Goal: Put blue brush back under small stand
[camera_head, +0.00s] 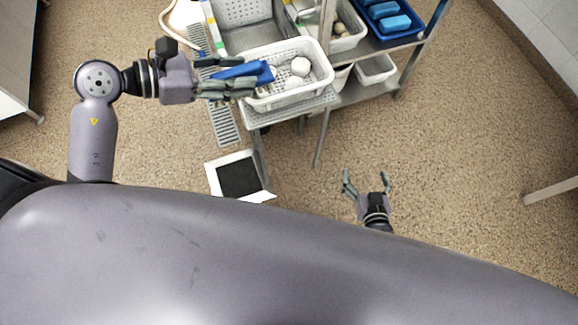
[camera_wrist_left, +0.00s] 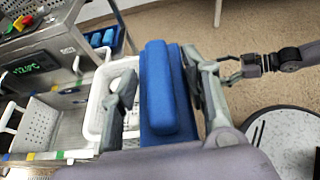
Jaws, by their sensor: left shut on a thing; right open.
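The blue brush (camera_head: 245,72) is held in my left gripper (camera_head: 226,78), above the near left side of a white perforated basket. In the left wrist view the brush (camera_wrist_left: 158,95) lies between the two fingers of the left gripper (camera_wrist_left: 155,98), which is shut on it. My right gripper (camera_head: 367,184) is open and empty, low over the floor to the right. It also shows in the left wrist view (camera_wrist_left: 228,70). I cannot tell for certain which piece is the small stand; a low metal stand (camera_head: 290,113) carries the basket.
The white perforated basket (camera_head: 322,66) holds white round items (camera_head: 300,66). A metal shelf (camera_head: 408,40) at the right bears a blue tray with blue blocks (camera_head: 395,23) and a white bin (camera_head: 375,70). A black-and-white square item (camera_head: 239,177) lies below.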

